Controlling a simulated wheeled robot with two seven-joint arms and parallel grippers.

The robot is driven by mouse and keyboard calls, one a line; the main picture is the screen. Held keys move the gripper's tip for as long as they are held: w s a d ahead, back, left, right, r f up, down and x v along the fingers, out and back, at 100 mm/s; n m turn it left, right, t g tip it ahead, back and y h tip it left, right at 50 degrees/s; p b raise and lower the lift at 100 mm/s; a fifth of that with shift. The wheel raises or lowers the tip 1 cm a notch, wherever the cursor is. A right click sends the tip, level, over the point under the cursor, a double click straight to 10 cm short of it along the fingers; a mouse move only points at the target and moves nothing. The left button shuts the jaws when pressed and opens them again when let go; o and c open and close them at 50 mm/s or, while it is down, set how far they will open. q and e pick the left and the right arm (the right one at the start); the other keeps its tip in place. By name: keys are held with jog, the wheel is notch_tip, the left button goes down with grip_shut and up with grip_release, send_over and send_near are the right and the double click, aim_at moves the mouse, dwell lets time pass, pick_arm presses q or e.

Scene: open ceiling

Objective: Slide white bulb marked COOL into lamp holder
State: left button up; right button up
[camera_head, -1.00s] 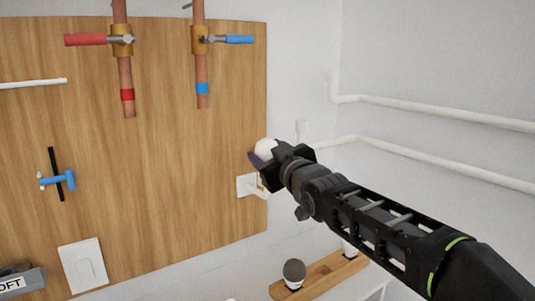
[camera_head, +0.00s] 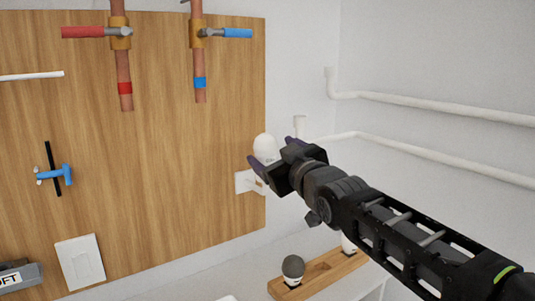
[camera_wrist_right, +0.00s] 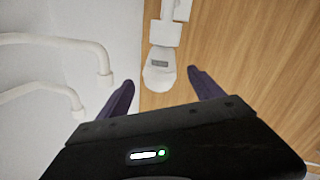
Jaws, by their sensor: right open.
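The white bulb (camera_head: 265,147) stands upright at the lamp holder (camera_head: 247,182), a white fixture near the right edge of the wooden panel. The bulb also shows in the right wrist view (camera_wrist_right: 159,72), with a small grey label on it, lined up with the holder (camera_wrist_right: 166,32). My right gripper (camera_head: 272,152) is open, with its dark purple fingers spread apart. In the right wrist view the fingers (camera_wrist_right: 160,85) stand on either side of the bulb's near end, with gaps to it. The bulb's base is partly hidden in the head view. My left gripper is not in view.
A dark bulb (camera_head: 293,268) stands on a wooden shelf (camera_head: 325,272) below, with a white bulb (camera_head: 348,245) partly hidden by my arm. White pipes (camera_head: 430,112) run along the right wall. Copper pipes with valves and a white switch (camera_head: 81,262) are on the panel.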

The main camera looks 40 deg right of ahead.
aim_at(271, 151)
jog(key=v, duration=0.3)
jog(key=shift+s, duration=0.2)
dwell(0.8)
